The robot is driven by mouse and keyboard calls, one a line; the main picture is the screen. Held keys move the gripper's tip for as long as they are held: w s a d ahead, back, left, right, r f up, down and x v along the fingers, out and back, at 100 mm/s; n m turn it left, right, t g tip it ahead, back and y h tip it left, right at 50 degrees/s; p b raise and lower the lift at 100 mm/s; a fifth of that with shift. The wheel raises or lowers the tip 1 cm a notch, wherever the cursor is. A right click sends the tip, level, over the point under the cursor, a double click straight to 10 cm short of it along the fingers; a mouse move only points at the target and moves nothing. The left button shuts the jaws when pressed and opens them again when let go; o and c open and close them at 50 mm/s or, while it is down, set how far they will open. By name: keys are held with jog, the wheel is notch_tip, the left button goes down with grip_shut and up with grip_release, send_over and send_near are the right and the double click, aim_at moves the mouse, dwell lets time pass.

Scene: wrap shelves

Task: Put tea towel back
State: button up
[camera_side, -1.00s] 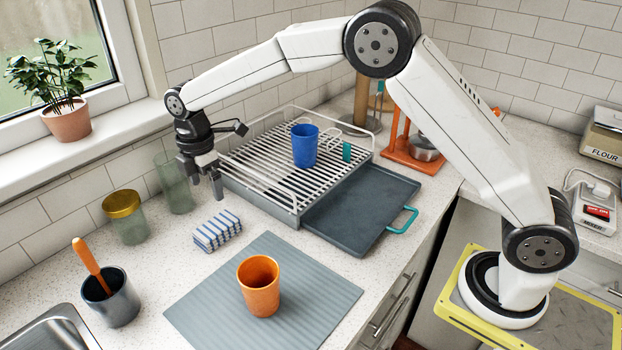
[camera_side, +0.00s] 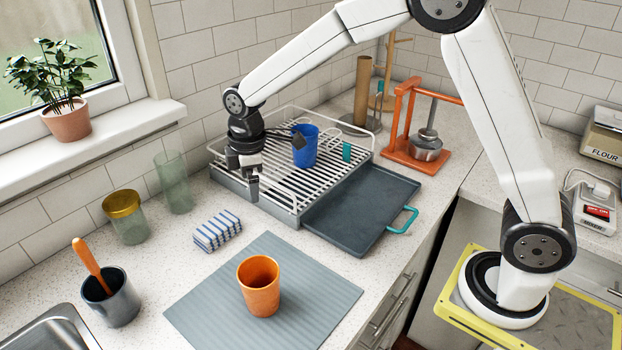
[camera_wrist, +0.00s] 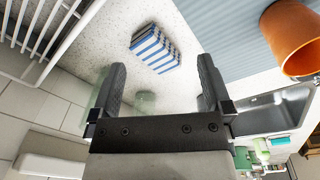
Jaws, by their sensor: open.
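The tea towel (camera_side: 217,231) is a folded, blue-and-white striped bundle. It lies on the speckled counter between the glass jars and the grey-blue mat. My gripper (camera_side: 252,190) is in the air at the front left edge of the dish rack, pointing down, to the right of the towel and apart from it. In the wrist view my gripper (camera_wrist: 160,85) is open with nothing between its fingers, and the towel (camera_wrist: 155,48) shows beyond the fingertips, at the top middle.
An orange cup (camera_side: 259,287) stands on the ribbed mat (camera_side: 320,297). A blue cup (camera_side: 304,147) stands on the dish rack (camera_side: 236,186), with a dark tray (camera_side: 362,215) beside it.

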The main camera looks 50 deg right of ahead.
jog(key=s+d+f+m+t, duration=0.1)
jog(key=s+d+m, duration=0.3)
jog(key=s, duration=0.5)
jog(key=s+d+f+m, duration=0.2)
jog(key=s+d+m, duration=0.2)
jog(key=s+m, duration=0.4)
jog(key=shift+s+t, duration=0.4)
jog(key=shift+s, duration=0.85)
jog(key=shift+d, duration=0.1)
